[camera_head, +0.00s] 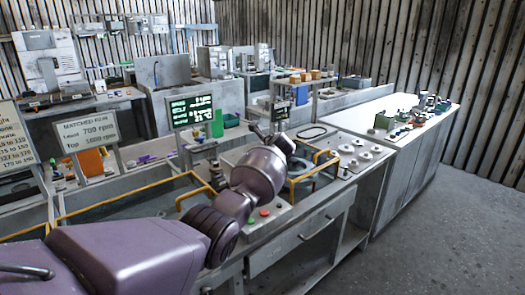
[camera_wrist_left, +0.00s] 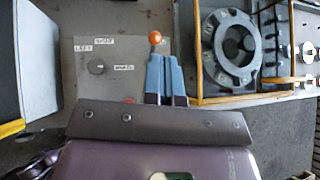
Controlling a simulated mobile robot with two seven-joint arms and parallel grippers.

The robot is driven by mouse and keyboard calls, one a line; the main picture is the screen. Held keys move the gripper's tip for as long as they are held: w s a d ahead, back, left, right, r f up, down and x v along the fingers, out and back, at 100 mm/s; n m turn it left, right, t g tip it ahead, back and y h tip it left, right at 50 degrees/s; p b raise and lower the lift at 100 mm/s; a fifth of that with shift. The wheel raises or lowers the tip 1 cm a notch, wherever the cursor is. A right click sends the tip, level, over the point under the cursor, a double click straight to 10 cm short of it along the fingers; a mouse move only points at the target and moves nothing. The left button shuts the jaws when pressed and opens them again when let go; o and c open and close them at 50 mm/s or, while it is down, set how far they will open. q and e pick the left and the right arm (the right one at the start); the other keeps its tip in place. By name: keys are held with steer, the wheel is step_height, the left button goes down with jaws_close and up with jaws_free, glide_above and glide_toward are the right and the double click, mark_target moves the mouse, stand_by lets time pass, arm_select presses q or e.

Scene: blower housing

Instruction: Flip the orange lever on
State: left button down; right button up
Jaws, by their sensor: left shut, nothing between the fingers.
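The orange ball tip of the lever (camera_wrist_left: 155,38) shows in the left wrist view, just beyond the fingertips of my left gripper (camera_wrist_left: 163,60). The two blue-grey fingers are together with nothing between them. The ball lies in line with the fingertips, slightly to their left; I cannot tell whether they touch. The lever's stem and base are hidden, so its position is unclear. In the head view my purple left arm reaches over the bench from the lower left and I cannot make out the lever. My right gripper is not in view.
A round flanged ring (camera_wrist_left: 231,47) with a yellow rail (camera_wrist_left: 197,60) lies right. In the head view, a green-text screen (camera_head: 192,111) stands behind the arm.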

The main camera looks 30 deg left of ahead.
arm_select(q)
steer(key=shift+s+d+r, duration=0.2)
steer(key=shift+s+r, duration=0.05)
steer(key=shift+r, duration=0.5)
steer(key=shift+s+d+r, duration=0.25)
steer(key=shift+r, duration=0.45)
steer(key=shift+s+d+r, duration=0.2)
steer(key=shift+s+r, duration=0.05)
steer(key=shift+r, duration=0.5)
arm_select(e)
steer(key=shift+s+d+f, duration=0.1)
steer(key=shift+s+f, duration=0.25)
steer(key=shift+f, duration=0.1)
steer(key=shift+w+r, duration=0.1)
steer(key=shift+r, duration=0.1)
